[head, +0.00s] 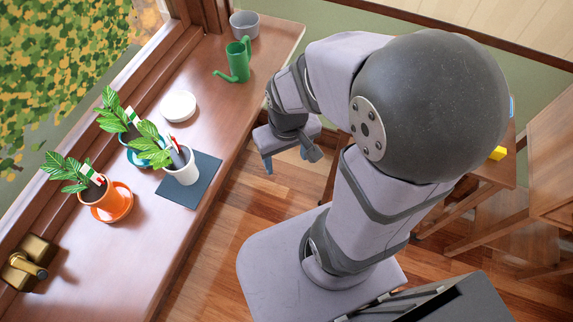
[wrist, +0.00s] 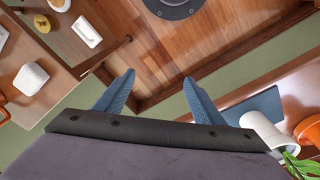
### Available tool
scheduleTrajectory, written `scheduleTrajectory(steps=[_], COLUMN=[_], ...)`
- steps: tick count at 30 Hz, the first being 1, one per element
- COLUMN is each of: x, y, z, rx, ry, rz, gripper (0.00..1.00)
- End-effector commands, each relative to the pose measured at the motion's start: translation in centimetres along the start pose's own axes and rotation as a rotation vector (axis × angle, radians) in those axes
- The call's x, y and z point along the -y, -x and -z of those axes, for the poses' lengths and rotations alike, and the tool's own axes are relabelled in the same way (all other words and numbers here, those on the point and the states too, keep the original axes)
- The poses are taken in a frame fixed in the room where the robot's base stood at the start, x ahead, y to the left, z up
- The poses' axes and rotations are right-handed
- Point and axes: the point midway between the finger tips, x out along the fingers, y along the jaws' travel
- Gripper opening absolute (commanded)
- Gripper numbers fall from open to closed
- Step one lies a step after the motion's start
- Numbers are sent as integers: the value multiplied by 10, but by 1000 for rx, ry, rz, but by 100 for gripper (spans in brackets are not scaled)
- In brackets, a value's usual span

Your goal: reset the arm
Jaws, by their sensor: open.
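My gripper (head: 290,164) hangs over the floor just off the front edge of the wooden window sill (head: 150,215), to the right of the dark mat. Its two blue fingers are apart with nothing between them. In the wrist view my gripper (wrist: 158,80) also shows both fingers spread, with bare wooden floor beyond them. My arm bends over from its base on the right, its elbow high in the head view.
The sill holds a white pot (head: 184,172) on a dark mat (head: 205,188), an orange pot (head: 95,194), a teal pot (head: 133,141), a white saucer (head: 178,106), a green watering can (head: 238,64) and a grey pot (head: 244,24). Wooden furniture (head: 548,170) stands right.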

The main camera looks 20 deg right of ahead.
Motion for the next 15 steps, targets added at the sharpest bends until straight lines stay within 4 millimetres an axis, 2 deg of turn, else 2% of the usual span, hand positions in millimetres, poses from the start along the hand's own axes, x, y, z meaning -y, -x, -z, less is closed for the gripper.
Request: scheduleTrajectory(steps=[3, 5, 15], x=[9, 11, 12], y=[7, 9, 9], z=[-18, -23, -25], rx=[53, 69, 78], ry=[-6, -7, -8], rz=[18, 23, 25], gripper=[63, 63, 63])
